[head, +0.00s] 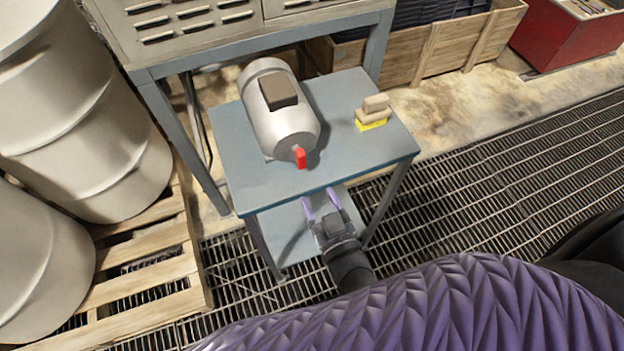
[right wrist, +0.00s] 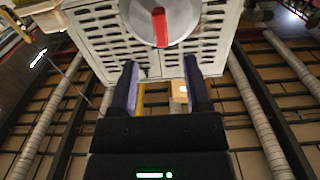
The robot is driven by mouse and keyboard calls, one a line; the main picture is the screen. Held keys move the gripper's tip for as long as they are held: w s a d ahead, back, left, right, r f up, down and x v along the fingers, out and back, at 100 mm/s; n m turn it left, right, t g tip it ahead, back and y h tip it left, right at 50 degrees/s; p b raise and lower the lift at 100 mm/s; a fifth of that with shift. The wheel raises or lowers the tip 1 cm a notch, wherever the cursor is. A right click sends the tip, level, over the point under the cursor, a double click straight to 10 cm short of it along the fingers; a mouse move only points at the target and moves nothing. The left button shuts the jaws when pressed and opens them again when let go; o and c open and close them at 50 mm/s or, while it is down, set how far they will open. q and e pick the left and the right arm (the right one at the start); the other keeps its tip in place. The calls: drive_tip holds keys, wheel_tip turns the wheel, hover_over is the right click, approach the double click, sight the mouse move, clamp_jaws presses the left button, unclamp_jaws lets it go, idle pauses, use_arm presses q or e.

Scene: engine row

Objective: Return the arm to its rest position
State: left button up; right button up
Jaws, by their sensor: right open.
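My right gripper (head: 322,203) is open and empty, with two purple fingers, just in front of the near edge of the small blue-grey table (head: 340,150). In the right wrist view, its fingers (right wrist: 160,88) stand apart with nothing between them. A grey motor-like cylinder (head: 282,128) with a dark box on top lies on the table. Its red handle (head: 300,157) points toward me, apart from the gripper. The handle also shows in the right wrist view (right wrist: 159,27). My left gripper is not in view.
A yellow block with tan pieces (head: 373,113) sits at the table's right. White drums (head: 100,120) on a wooden pallet (head: 150,270) stand at the left. A slatted grey cabinet (head: 200,20) rises behind. Open floor grating (head: 500,180) lies at the right.

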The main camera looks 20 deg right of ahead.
idle(0.3)
drive_tip(key=s+f+n+g+y+b, duration=0.15)
drive_tip(key=s+f+g, duration=0.25)
drive_tip(key=f, duration=0.5)
drive_tip(key=s+f+g+h+b, duration=0.1)
drive_tip(key=s+f+g+b, duration=0.2)
drive_tip(key=f, duration=0.6)
drive_tip(key=s+d+f+g, duration=0.2)
drive_tip(key=s+f+g, duration=0.1)
drive_tip(key=s, duration=0.4)
drive_tip(key=s+d+f+g+h+b, duration=0.1)
drive_tip(key=s+d+f+g, duration=0.1)
drive_tip(key=s+f+g, duration=0.2)
drive_tip(key=s+d+f+g+b, duration=0.1)
drive_tip(key=s+f, duration=0.4)
drive_tip(key=s, duration=0.5)
drive_tip(key=shift+s+d+f+n+g, duration=0.3)
drive_tip(key=shift+d+g, duration=0.35)
drive_tip(key=shift+g, duration=0.55)
drive_tip(key=shift+w+r, duration=0.1)
drive_tip(key=shift+w, duration=0.05)
